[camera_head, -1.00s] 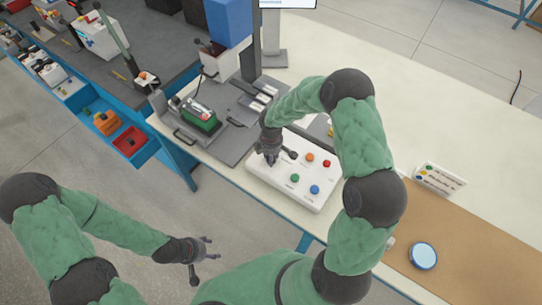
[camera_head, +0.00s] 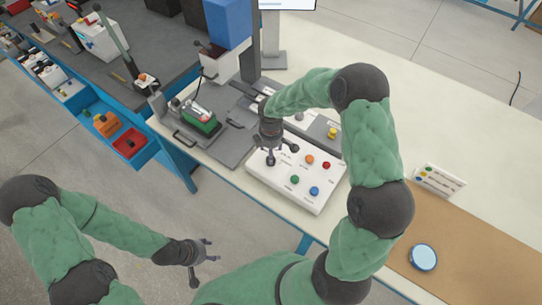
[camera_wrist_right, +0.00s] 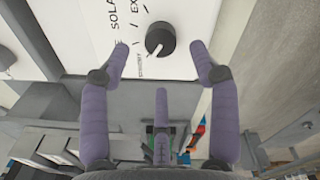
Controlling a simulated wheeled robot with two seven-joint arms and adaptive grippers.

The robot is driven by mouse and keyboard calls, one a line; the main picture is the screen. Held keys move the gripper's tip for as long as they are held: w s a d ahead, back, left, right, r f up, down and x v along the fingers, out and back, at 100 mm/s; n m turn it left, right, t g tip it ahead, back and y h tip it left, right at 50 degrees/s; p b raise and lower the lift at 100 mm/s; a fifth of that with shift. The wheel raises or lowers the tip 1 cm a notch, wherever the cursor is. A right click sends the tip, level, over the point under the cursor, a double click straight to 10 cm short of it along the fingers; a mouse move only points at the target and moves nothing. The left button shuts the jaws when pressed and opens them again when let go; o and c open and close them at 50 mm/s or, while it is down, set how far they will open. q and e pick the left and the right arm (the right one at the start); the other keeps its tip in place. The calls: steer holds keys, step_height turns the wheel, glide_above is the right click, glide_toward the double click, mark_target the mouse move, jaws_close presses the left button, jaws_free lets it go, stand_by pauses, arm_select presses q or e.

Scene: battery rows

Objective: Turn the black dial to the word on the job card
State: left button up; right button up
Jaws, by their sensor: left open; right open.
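The black dial (camera_wrist_right: 160,38) is on a white panel in the right wrist view. A pale mark on it points to the lower left of that picture. Words are printed around it, partly cut off; I can make out "SOLA" and "EX". My right gripper (camera_head: 272,158) is open over the left part of the white control panel (camera_head: 318,200) in the head view. Its fingers (camera_wrist_right: 161,60) stand on both sides of the dial in the wrist picture, apart from it. A white card (camera_head: 438,179) stands on the right; its print is too small to read. My left gripper (camera_head: 205,262) is open and empty, off the table.
The panel has an orange button (camera_head: 309,159), a red one (camera_head: 326,165), a green one (camera_head: 294,179) and a blue one (camera_head: 314,191). Behind it is a grey box with a yellow knob (camera_head: 332,133). A round blue-rimmed item (camera_head: 423,257) lies on the brown mat (camera_head: 480,230).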

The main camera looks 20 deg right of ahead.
step_height(320, 180, up, 6)
steer(key=shift+s+r, duration=0.15)
steer(key=shift+r, duration=0.05)
stand_by(0.7)
